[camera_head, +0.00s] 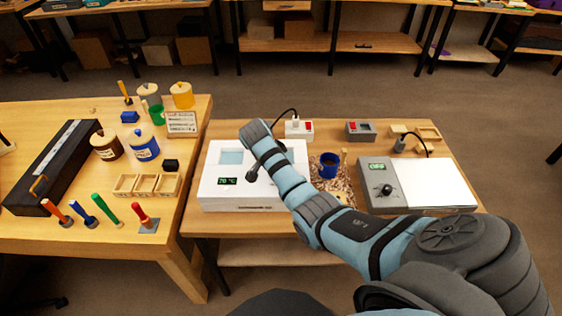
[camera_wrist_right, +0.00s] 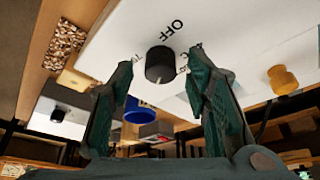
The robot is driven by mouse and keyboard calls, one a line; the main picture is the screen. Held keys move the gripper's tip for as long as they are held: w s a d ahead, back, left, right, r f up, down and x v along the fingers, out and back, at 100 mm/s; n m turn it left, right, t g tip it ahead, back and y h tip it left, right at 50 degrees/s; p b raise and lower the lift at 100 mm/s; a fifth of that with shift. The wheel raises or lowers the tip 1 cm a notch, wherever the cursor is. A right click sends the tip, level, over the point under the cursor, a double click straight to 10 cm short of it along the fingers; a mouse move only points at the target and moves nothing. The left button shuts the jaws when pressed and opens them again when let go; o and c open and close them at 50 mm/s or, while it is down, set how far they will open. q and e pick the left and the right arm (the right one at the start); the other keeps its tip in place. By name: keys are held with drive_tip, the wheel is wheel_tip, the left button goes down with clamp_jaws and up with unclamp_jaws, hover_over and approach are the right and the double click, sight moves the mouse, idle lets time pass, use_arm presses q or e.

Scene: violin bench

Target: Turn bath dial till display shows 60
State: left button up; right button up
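The white bath (camera_head: 212,196) stands on the right-hand bench, with a pale blue opening on top. Its green display (camera_head: 228,181) is small and seems to read 70 °C. The bath's black dial (camera_wrist_right: 160,65) shows in the right wrist view on a white face, with OFF printed beside it. My right gripper (camera_wrist_right: 161,62) is open, one finger on each side of the dial, with visible gaps to it. In the head view my right arm crosses the bath and hides part of its front. My left gripper is not in view.
To the right, a grey hotplate (camera_head: 377,202) with a white top has its own knob and display. A blue mug (camera_head: 328,165) stands between it and the bath. A white socket box (camera_head: 299,128) sits behind. The left bench holds jars, tools and a black case (camera_head: 53,172).

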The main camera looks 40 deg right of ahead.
clamp_jaws()
drive_tip(key=shift+r+n+p, duration=0.15)
drive_tip(key=shift+n+p, duration=0.15)
drive_tip(key=shift+p, duration=0.4)
drive_tip(key=n+t+p, duration=0.1)
drive_tip(key=n+p, duration=0.1)
drive_tip(key=p, duration=0.2)
drive_tip(key=shift+s+r+n, duration=0.1)
drive_tip(key=shift+r+n, duration=0.05)
drive_tip(key=shift+n, duration=0.15)
drive_tip(key=shift+n+y+p, duration=0.3)
drive_tip(key=shift+n+p, duration=0.1)
drive_tip(key=shift+p, duration=0.2)
drive_tip(key=shift+d+f+n+t+p, duration=0.1)
drive_tip(key=shift+n+t+p, duration=0.15)
drive_tip(key=shift+n, duration=0.25)
drive_tip(key=shift+f+n+t+p, duration=0.1)
drive_tip(key=shift+n+t, duration=0.25)
drive_tip(key=shift+n, duration=0.15)
drive_tip(key=n+y, duration=0.1)
drive_tip(key=n, duration=0.1)
drive_tip(key=n+t+y, duration=0.1)
drive_tip(key=n, duration=0.2)
drive_tip(key=shift+d+n, duration=0.1)
drive_tip(key=shift+n, duration=0.2)
drive_tip(key=shift+o, duration=0.6)
unclamp_jaws()
drive_tip(key=shift+f, duration=0.1)
